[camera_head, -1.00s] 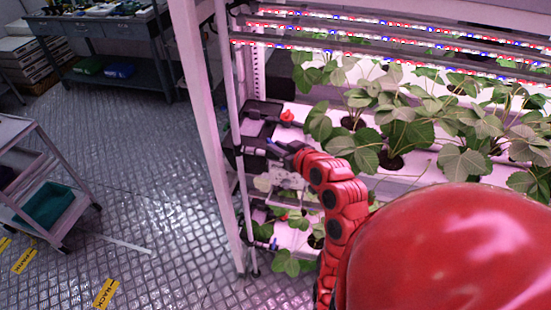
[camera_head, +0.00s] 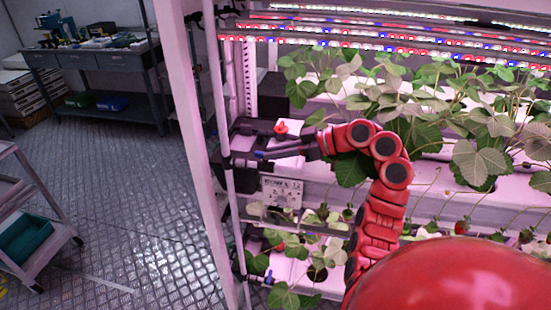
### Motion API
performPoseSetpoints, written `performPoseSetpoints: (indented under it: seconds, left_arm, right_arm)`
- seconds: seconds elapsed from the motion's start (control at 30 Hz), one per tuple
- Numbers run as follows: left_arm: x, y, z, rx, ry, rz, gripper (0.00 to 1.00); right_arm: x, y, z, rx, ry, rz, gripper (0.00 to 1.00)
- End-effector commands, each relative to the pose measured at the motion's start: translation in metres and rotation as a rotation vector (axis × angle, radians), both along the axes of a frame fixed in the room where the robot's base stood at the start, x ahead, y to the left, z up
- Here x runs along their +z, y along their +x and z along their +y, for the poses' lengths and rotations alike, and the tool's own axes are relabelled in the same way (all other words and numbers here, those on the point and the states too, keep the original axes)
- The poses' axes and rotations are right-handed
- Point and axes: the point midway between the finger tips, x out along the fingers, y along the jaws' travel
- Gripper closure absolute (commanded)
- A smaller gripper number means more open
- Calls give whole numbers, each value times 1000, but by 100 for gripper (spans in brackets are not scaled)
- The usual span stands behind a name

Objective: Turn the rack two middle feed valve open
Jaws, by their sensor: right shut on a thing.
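The rack's middle shelf has a dark valve fitting at its left end, by the upright. A small blue valve handle (camera_head: 261,154) shows there, just left of my right gripper (camera_head: 275,152). My right arm comes in from the lower right, and the gripper's dark fingers point left and are shut on the blue handle. The fingers hide part of the handle, so its exact angle is hard to tell. A red knob (camera_head: 281,128) stands just above the fingers. My left gripper is out of view.
A white label plate (camera_head: 282,192) hangs below the middle shelf. Leafy strawberry plants (camera_head: 410,110) crowd the shelf to the right. A white rack post (camera_head: 188,130) stands close on the left. Another blue valve (camera_head: 268,277) shows on the lower shelf. Open floor lies left.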

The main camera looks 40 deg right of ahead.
Motion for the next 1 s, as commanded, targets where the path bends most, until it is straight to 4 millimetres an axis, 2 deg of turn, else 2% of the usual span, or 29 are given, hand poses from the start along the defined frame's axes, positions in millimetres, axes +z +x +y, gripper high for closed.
performPoseSetpoints:
  seconds: [0.57,0.6,0.73,0.77,1.0]
  left_arm:
    - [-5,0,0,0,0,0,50]
    - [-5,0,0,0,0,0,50]
    - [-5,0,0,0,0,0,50]
    - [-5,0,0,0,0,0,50]
    - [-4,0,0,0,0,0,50]
  right_arm:
    - [-2,0,0,37,-1,6,100]
    - [-2,0,0,37,-1,6,79]
    - [-2,0,0,36,0,5,56]
    - [-2,0,0,36,0,5,52]
    - [-1,0,0,34,-1,3,52]
